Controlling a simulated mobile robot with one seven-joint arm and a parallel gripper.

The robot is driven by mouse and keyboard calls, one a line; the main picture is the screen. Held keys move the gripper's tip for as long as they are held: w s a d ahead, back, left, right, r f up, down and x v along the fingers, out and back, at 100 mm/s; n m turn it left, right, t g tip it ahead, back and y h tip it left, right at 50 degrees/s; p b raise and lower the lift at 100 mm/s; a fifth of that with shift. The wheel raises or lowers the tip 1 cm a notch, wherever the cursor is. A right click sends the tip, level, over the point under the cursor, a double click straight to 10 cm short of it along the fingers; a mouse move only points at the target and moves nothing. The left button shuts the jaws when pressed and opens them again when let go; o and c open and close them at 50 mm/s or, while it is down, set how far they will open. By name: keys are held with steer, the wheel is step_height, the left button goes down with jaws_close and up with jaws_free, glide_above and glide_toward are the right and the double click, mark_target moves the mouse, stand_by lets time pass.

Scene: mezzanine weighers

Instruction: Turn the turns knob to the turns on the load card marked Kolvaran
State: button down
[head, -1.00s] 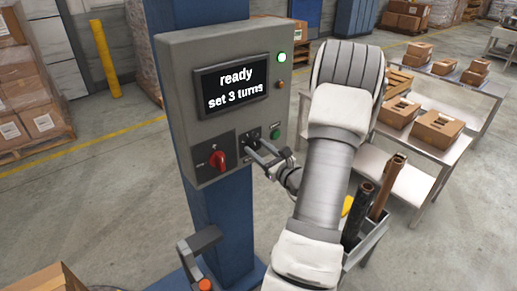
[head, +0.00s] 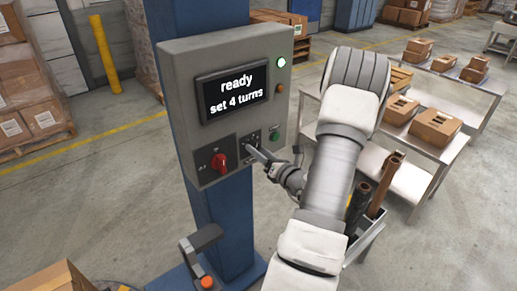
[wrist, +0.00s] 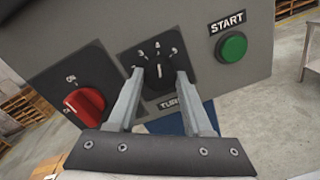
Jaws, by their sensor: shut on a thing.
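The grey control box carries a lit display (head: 234,92) that reads "ready" and "set 4 turns". The "TURNS" label is partly hidden by a finger. I see no readable load card marked Kolvaran.
A red rotary switch (wrist: 84,102) is left of the knob. A green START button (wrist: 232,46) is to the right. A white lamp (head: 281,62) is lit on the box. A table with cardboard boxes (head: 435,128) stands at the right.

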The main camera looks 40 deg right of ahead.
stand_by(0.4)
steer(key=shift+c, duration=1.6)
jaws_free()
steer(key=shift+s, duration=0.15)
steer(key=s+a+b, duration=0.2)
steer(key=s, duration=1.5)
steer(key=shift+a+r, duration=0.3)
